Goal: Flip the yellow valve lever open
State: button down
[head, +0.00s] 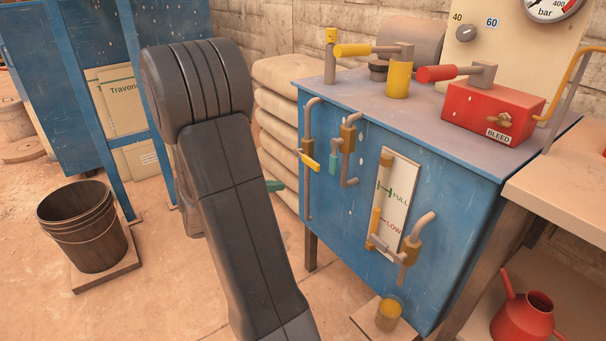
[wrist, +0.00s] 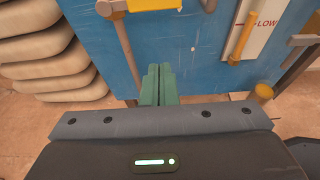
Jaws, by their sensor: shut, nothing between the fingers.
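The yellow valve lever (head: 310,162) is on the left pipe on the front of the blue cabinet, sloping down to the right from its brass valve body (head: 303,152). In the wrist view the lever (wrist: 155,4) shows at the top edge, cut off by the frame. My gripper's green fingers (wrist: 158,84) are together and empty, below the lever and apart from it, in front of the blue panel. In the head view only a bit of the green gripper (head: 275,186) shows beside my dark arm, left of and lower than the lever; the rest is hidden.
A teal lever (head: 334,159) hangs on the neighbouring pipe (head: 349,165). Stacked sacks (head: 280,130) stand left of the cabinet (head: 440,200). Larger yellow (head: 352,50) and red (head: 436,73) handles are on top.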

aim_at(307, 160)
jog(key=b+x, duration=0.5)
jog(key=x, duration=0.5)
notch_tip(307, 160, up, 4)
jog(key=shift+r, duration=0.1)
dwell(0.4)
jog(key=shift+s+r+p, duration=0.1)
jog(key=shift+r+p, duration=0.05)
jog(key=shift+p, duration=0.75)
